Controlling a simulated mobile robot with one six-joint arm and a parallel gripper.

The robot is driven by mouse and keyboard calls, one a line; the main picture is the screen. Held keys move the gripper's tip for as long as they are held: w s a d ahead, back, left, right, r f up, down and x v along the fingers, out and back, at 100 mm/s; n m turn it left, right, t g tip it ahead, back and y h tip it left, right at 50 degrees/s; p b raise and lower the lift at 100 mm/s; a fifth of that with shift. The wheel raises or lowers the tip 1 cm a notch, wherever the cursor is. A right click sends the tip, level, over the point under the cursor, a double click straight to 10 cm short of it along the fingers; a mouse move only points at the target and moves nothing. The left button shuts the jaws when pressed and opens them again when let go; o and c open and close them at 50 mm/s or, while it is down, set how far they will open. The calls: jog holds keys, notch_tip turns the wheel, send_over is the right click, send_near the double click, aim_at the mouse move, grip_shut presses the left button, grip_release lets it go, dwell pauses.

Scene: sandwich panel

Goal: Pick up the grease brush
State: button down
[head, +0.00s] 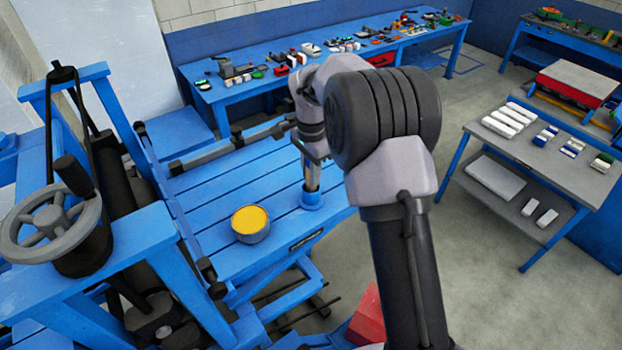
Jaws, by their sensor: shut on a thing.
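My gripper (313,178) points down over the near right end of the slatted blue table (200,205). Its jaws are shut on a slim upright thing that I take to be the grease brush; the fingers and arm hide most of it. Directly below is a small blue round holder (312,201) on the tabletop. The gripper's tip reaches down to the holder's mouth, and I cannot tell whether the brush's lower end is inside it. A round tin of yellow grease (250,222) stands on the table to the left of the holder.
A grey handwheel (48,225) and blue machine frame stand at the left. A long blue bench (220,92) with many tools is at the back. A grey side table (540,160) with white blocks is at the right. The slats behind the tin are clear.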

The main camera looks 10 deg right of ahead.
notch_tip(320, 180, up, 10)
jog(key=shift+b, duration=0.45)
dwell(2.0)
